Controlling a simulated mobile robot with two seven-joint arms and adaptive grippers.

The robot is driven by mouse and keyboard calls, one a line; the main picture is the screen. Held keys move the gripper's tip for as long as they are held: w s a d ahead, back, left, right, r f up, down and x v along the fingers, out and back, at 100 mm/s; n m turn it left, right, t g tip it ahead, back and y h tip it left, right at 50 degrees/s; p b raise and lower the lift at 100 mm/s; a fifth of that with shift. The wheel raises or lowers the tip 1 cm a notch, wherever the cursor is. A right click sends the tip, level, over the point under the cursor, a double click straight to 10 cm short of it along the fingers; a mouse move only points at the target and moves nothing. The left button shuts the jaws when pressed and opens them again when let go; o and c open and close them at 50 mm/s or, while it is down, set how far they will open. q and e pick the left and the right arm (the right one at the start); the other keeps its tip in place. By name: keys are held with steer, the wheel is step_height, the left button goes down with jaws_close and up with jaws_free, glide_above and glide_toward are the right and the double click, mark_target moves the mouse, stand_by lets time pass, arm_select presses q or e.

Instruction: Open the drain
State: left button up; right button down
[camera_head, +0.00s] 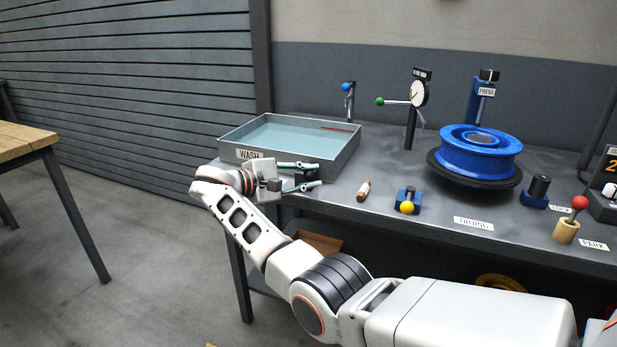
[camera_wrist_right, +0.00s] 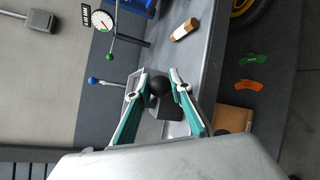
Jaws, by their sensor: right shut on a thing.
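The wash basin (camera_head: 352,153) is a grey tray marked WASH, filled with pale blue water, at the left end of the bench. My right gripper (camera_head: 316,176) is at the basin's front right corner, its fingers pointing right. It is shut on a black knob (camera_head: 304,173), partly hidden by the fingers. I cannot tell from the picture how far the knob is turned. My left gripper is not in view.
A blue-knobbed tap (camera_head: 348,89) stands behind the basin.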

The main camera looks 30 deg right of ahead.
steer(key=shift+a+f, duration=0.15)
steer(key=shift+f, duration=0.25)
steer(key=c, duration=1.8)
jaws_free()
steer(key=shift+w+r, duration=0.1)
steer(key=shift+r, duration=0.05)
steer(key=shift+r, duration=0.15)
steer(key=v, duration=0.7)
steer(key=shift+a, duration=0.25)
